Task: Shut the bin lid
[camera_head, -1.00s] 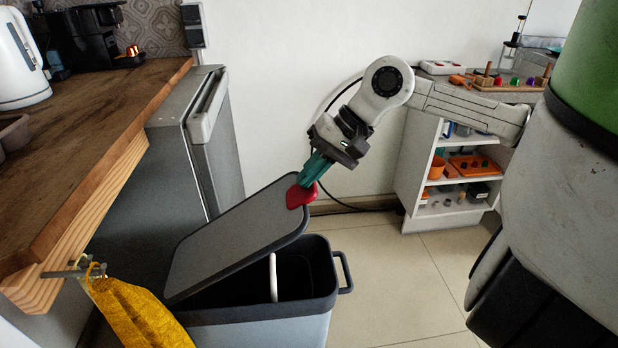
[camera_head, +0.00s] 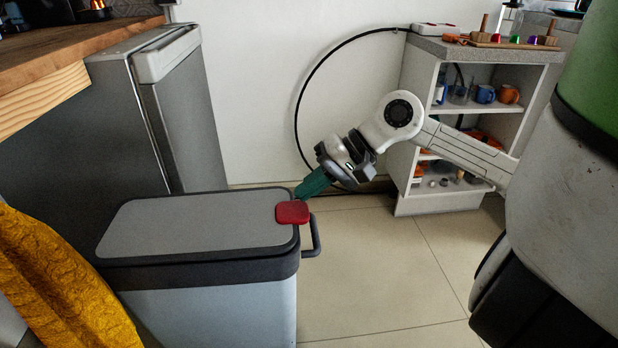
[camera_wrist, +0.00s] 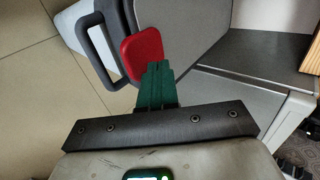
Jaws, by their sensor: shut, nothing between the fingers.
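The bin (camera_head: 215,310) stands on the floor, pale grey with a dark rim and a side handle (camera_head: 312,238). Its grey lid (camera_head: 195,225) lies flat and level on the rim, and no opening shows. A red tab (camera_head: 292,212) sits at the lid's right end; it also shows in the wrist view (camera_wrist: 142,54). My gripper (camera_head: 301,194), with green fingers, is shut and empty at the lid's right end, just behind the red tab. In the wrist view the fingertips (camera_wrist: 157,66) overlap the red tab's edge; whether they touch it I cannot tell.
A grey appliance (camera_head: 170,120) stands behind the bin, under the wooden counter (camera_head: 70,55). A yellow cloth (camera_head: 60,285) hangs at the left front. A white shelf unit (camera_head: 425,208) stands at the back right. Tiled floor (camera_head: 375,270) right of the bin is clear.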

